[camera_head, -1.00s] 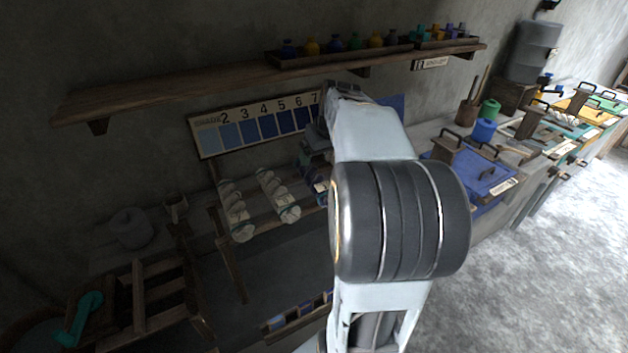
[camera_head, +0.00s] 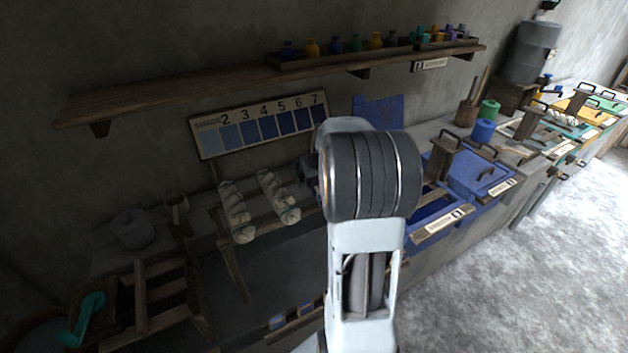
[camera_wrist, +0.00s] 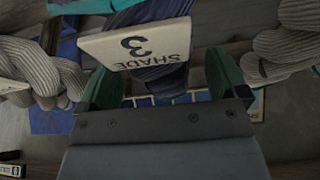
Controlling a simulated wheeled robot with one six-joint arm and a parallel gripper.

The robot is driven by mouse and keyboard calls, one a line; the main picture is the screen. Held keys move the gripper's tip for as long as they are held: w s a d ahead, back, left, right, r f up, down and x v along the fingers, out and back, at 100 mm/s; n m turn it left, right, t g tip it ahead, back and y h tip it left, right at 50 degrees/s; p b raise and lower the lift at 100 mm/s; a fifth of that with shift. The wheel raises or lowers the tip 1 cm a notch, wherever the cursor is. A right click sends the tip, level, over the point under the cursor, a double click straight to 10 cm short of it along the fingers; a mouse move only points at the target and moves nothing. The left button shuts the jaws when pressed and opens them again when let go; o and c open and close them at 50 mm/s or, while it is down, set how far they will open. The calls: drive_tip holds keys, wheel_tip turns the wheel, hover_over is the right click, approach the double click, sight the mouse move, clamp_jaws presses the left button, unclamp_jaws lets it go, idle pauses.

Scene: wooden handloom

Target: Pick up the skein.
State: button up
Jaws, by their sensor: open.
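In the wrist view a dark blue skein (camera_wrist: 165,82) hangs between the two green fingers of my gripper (camera_wrist: 163,78). A white tag (camera_wrist: 135,46) reading "SHADE 3" lies across the skein. The fingers are apart, one on each side of the skein; I cannot tell whether either touches it. In the head view my arm hides the blue skein and most of the gripper. Two pale skeins, a left one (camera_head: 236,212) and a right one (camera_head: 278,197), hang on the rack there.
Pale grey skeins stand close on the left (camera_wrist: 35,65) and right (camera_wrist: 290,45) in the wrist view. A shade board (camera_head: 260,125) and a shelf (camera_head: 200,88) are on the wall behind. An open blue vat (camera_head: 432,215) stands to the right.

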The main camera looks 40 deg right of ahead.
drive_tip(key=shift+w+f, duration=0.15)
drive_tip(key=shift+f, duration=0.15)
drive_tip(key=c, duration=1)
drive_tip(key=shift+c, duration=0.4)
drive_tip(key=shift+r, duration=0.15)
